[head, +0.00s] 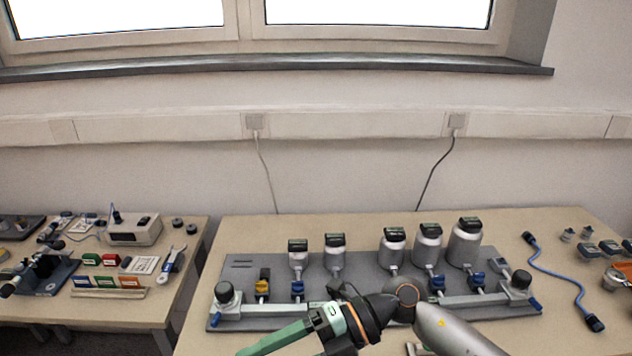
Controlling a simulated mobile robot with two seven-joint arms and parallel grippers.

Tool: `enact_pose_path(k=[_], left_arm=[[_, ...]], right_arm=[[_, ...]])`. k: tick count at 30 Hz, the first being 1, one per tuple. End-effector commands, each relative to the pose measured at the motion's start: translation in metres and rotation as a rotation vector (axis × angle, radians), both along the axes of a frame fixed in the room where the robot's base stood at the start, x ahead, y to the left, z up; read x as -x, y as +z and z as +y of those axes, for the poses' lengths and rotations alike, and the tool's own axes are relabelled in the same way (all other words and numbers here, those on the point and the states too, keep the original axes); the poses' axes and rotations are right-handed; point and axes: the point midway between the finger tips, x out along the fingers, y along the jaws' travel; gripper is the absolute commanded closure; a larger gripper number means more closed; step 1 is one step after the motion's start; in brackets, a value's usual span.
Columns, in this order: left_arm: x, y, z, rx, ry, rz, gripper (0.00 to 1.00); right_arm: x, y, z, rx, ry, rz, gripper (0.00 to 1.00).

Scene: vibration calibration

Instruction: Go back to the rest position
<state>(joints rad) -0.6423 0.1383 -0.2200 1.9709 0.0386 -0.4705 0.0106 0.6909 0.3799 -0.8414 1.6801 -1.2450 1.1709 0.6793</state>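Only one of my arms shows in the head view. Its silver link comes in from the bottom right, bends at a grey joint, and a dark wrist with an orange ring leads to green parts of my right gripper (295,338) pointing down and left. The ends of these green parts run to the bottom edge, so its opening is unclear and I see nothing held. The arm is in front of the grey base plate (240,262) and hides part of its front. My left gripper is not in view.
On the plate stand several silver cylinders with dark caps (391,248) and a light rail (265,310) with black knobs. A blue cable (555,272) lies on the right of the table. A left table (120,312) holds a grey box (134,231) and tools.

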Motion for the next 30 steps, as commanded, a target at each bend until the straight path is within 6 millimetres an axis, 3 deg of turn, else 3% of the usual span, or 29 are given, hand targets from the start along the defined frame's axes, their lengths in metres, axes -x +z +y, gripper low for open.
enact_pose_path(k=[3, 6, 8, 11, 15, 19, 24, 27, 30], left_arm=[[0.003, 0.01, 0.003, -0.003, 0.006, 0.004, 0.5], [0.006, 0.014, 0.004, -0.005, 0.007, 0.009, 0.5], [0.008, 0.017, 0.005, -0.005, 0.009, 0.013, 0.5], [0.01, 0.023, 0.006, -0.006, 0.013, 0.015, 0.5], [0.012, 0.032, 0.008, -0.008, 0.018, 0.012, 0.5], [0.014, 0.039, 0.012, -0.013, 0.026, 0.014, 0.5], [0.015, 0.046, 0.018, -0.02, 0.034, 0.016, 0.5], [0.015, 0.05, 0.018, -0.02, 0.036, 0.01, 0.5], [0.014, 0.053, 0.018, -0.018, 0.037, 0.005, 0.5]], right_arm=[[-0.003, 0.039, 0.012, -0.295, -0.163, 0.174, 0.32], [-0.023, 0.059, 0.003, -0.493, -0.348, 0.32, 0.32], [-0.038, 0.062, -0.009, -0.589, -0.477, 0.412, 0.32], [-0.064, 0.052, -0.038, -0.706, -0.717, 0.572, 0.32], [-0.086, 0.003, -0.093, -0.774, -1.082, 0.811, 0.32], [-0.075, -0.07, -0.147, -0.73, -1.428, 1.045, 0.32], [-0.014, -0.162, -0.201, -0.555, -1.79, 1.326, 0.32], [0.026, -0.197, -0.219, -0.445, -1.921, 1.45, 0.32], [0.056, -0.217, -0.228, -0.363, -1.996, 1.532, 0.32]])
